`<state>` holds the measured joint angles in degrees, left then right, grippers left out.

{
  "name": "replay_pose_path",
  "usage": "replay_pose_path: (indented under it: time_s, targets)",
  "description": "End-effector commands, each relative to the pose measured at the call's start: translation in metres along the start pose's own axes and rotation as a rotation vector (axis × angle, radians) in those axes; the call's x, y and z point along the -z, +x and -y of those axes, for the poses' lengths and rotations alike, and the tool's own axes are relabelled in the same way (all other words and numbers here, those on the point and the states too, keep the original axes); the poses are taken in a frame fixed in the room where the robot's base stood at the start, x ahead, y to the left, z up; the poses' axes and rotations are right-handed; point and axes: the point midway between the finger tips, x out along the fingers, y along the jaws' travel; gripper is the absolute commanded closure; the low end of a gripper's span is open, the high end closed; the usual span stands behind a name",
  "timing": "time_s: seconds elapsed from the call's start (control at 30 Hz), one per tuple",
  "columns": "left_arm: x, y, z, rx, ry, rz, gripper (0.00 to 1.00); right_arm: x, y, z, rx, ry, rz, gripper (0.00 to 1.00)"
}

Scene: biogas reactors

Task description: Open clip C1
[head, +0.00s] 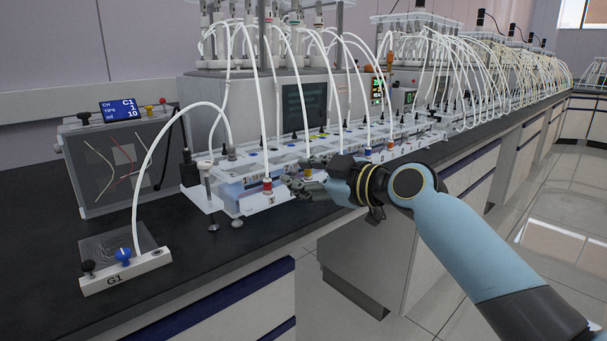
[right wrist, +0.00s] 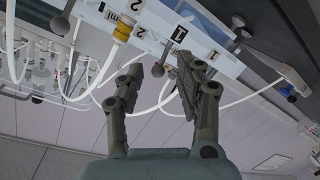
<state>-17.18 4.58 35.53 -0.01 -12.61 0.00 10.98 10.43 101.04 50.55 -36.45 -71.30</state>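I see no hold on anything. No part can be read as clip C1 for certain; the fingers may hide it. My left gripper is not in view.
A white block labelled G1 (head: 126,272) with black and blue knobs stands at the left front. A white tube (head: 140,170) arches from it to the rack. Many tubes rise behind the rack. The black bench (head: 200,265) is clear between the block and rack.

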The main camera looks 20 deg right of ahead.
Motion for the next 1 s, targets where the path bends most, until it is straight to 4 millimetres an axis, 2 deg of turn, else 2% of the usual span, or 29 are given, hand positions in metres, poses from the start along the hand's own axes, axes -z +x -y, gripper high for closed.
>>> replay_pose_path:
  time_s: [0.27,0.37,0.8,1.0]
  targets:
    - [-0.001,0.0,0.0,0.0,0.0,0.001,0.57,0.001,-0.001,-0.001,-0.002,-0.002,-0.001,0.62]
    - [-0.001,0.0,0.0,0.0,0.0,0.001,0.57,0.0,-0.009,-0.001,-0.003,-0.003,0.0,0.62]
    - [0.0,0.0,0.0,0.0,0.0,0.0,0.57,-0.001,-0.099,0.0,0.002,-0.007,0.003,0.62]
    - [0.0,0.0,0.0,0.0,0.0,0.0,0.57,0.0,-0.118,0.0,0.0,-0.002,-0.001,0.62]
